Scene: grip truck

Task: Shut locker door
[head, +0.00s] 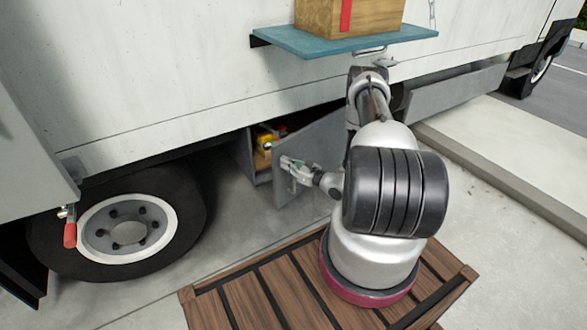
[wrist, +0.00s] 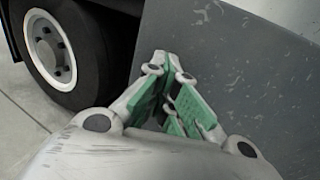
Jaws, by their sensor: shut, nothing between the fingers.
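The locker door (head: 312,150) is a grey panel under the truck body. It stands partly open, swung out from the locker (head: 249,157). Yellow and red items (head: 266,137) show inside the locker through the gap. My gripper (head: 286,163) is at the outer face of the door near its left edge. In the wrist view the door (wrist: 240,75) fills the right side, and my gripper (wrist: 167,60) has its green-padded fingers shut with their tips together in front of it. Whether the tips touch the door I cannot tell.
A truck wheel (head: 128,232) is left of the locker. A blue shelf (head: 345,41) with a wooden box (head: 348,15) juts out above my arm. A red-handled lever (head: 70,233) hangs at the left. A concrete kerb (head: 510,175) lies to the right.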

